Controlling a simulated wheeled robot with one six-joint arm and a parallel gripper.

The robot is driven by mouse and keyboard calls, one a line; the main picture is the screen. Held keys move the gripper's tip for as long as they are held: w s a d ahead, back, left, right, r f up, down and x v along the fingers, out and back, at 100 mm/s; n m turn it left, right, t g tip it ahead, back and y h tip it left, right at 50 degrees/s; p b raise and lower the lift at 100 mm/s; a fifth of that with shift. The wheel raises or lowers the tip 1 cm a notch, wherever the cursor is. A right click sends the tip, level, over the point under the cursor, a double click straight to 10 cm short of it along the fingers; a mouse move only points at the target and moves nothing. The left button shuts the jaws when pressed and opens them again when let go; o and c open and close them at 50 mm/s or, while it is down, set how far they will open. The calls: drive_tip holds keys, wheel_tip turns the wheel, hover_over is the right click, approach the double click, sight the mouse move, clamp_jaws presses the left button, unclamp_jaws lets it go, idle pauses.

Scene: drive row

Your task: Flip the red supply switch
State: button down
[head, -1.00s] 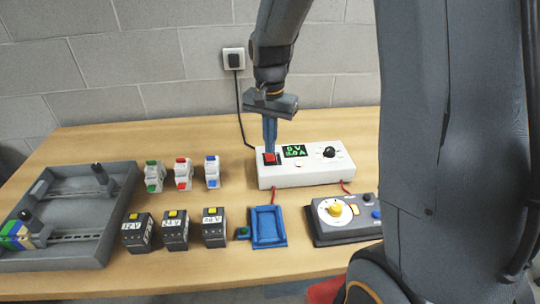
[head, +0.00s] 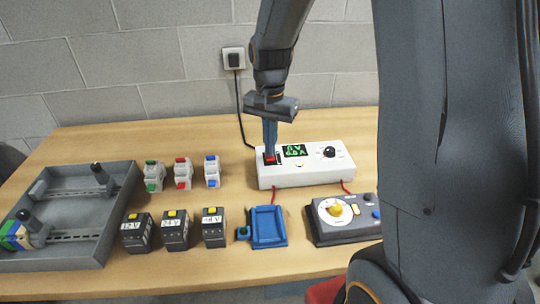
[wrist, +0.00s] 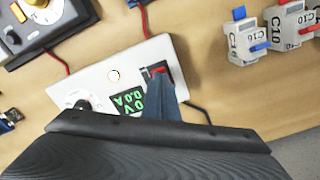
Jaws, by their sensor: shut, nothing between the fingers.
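The white power supply (head: 305,171) stands at the back of the table. Its red switch (head: 269,160) sits at the left end of its top, in a black surround, and also shows in the wrist view (wrist: 158,71). My gripper (head: 269,150) is shut and empty, pointing down, with its blue fingertips at the red switch and partly covering it. Whether they touch or press it I cannot tell for certain. Beside the switch, a green display (head: 294,151) reads 0 V and 0.0 A. In the wrist view the blue fingers (wrist: 163,92) reach over the switch's edge.
A black knob (head: 329,152) is on the supply's right. White breakers (head: 183,174) and black modules (head: 175,231) stand left. A grey tray (head: 60,255) is far left. A blue tray (head: 268,226) and a meter with a yellow dial (head: 337,210) lie in front. A wall socket (head: 234,59) is behind.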

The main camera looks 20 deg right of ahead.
drive_tip(key=shift+f, duration=0.6)
idle(0.3)
wheel_tip(320, 180, up, 7)
drive_tip(key=p, duration=0.5)
drive_tip(key=shift+p, duration=0.35)
idle(0.4)
drive_tip(key=s+f+n+t+b, duration=0.1)
drive_tip(key=s+f+n+b, duration=0.2)
drive_tip(key=s+n, duration=0.5)
drive_tip(key=s, duration=0.7)
drive_tip(key=shift+f, duration=0.15)
drive_tip(key=shift+a, duration=0.1)
